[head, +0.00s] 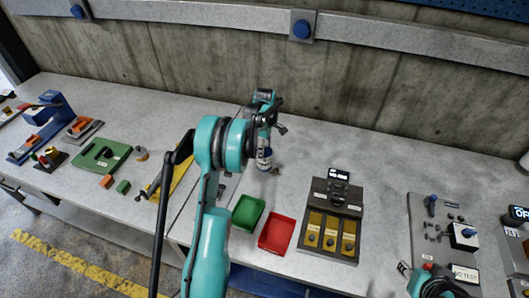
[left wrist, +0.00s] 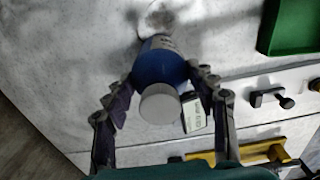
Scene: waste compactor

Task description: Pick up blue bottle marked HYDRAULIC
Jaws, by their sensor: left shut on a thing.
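The blue bottle (head: 264,158) is at the middle of the bench, under the hand of my left arm. The left wrist view shows its blue body (left wrist: 158,64) and round whitish cap (left wrist: 160,103), cap toward the camera. My left gripper (left wrist: 163,82) is shut on the bottle, one finger on each side. In the head view the gripper (head: 264,133) partly hides the bottle's top. I cannot read its label, nor tell whether its base touches the bench. My right gripper (head: 428,279) is at the lower right, partly cut off; its jaws are unclear.
A green tray (head: 247,213) and a red tray (head: 277,234) lie in front of the bottle. A dark box with yellow slots (head: 331,216) stands to the right. A grey panel (head: 424,230) with small parts is farther right. The bench behind the bottle is clear.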

